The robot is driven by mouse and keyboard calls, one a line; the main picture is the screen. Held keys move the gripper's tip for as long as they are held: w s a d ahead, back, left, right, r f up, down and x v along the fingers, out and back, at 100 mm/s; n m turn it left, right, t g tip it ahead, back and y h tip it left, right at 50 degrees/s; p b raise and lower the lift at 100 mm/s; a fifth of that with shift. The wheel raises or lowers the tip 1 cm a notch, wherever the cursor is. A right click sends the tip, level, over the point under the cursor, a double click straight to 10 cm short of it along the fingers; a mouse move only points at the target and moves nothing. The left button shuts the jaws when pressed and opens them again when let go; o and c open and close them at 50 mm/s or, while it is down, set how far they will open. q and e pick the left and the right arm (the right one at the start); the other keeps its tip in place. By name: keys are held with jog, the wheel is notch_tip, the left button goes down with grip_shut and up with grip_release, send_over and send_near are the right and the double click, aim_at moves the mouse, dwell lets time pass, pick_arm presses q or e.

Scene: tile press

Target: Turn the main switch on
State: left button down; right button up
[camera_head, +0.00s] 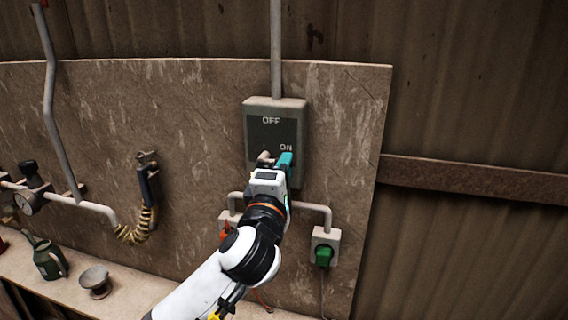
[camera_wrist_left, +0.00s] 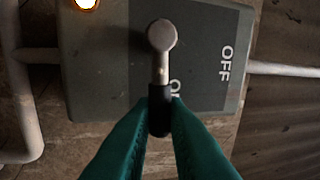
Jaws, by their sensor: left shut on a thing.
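The main switch is a grey box (camera_head: 275,112) on the wall panel, with a dark face marked OFF at the top and ON lower right. Its lever (camera_wrist_left: 161,70) has a round grey pivot and a black grip (camera_wrist_left: 158,95). In the left wrist view the lever points down the picture, partly covering the ON label. My left gripper (camera_head: 285,160) is at the box's lower right, with its teal fingers (camera_wrist_left: 157,120) shut on the black grip. In the head view my gripper hides most of the lever. My right gripper is not in view.
A lamp (camera_wrist_left: 86,3) on the box glows. Conduits run from the box to sockets; one holds a green plug (camera_head: 323,255). A yellow-and-black striped hose (camera_head: 143,222) hangs left. A green can (camera_head: 48,258) and a small bowl (camera_head: 95,281) stand on the bench.

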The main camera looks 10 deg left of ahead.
pick_arm(q)
jog(key=shift+f+m, duration=0.25)
jog(key=shift+m, duration=0.25)
jog(key=c, duration=1.4)
grip_release()
jog(key=shift+c, duration=0.2)
